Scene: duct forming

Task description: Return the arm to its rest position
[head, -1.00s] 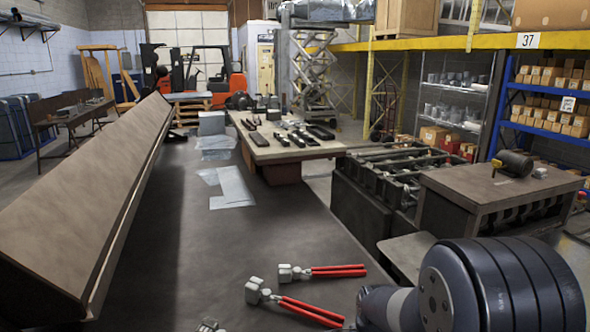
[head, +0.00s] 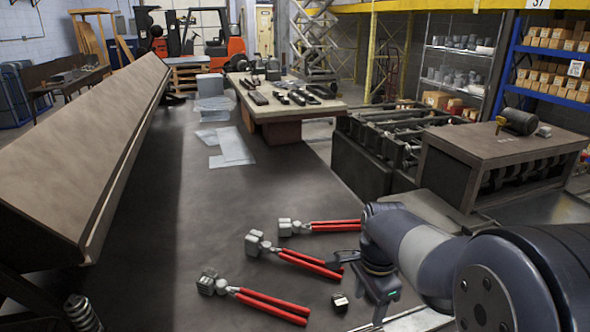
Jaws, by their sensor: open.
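My arm comes in from the lower right of the head view and bends down over the dark bench top. My gripper (head: 362,286) is at its end, low over the bench, just right of the red-handled tools. It looks open, with nothing seen between its fingers; its tips are small and partly hard to make out. Three hand seamers with grey heads and red handles lie on the bench: a far one (head: 335,226), a middle one (head: 310,263) and a near one (head: 272,305). The middle one's handle ends close to my gripper.
A long bending brake (head: 80,150) runs along the left. Clear sheets (head: 232,147) lie farther back on the bench. A worktable (head: 500,146) and a dark machine (head: 375,160) stand at right. The bench middle is clear.

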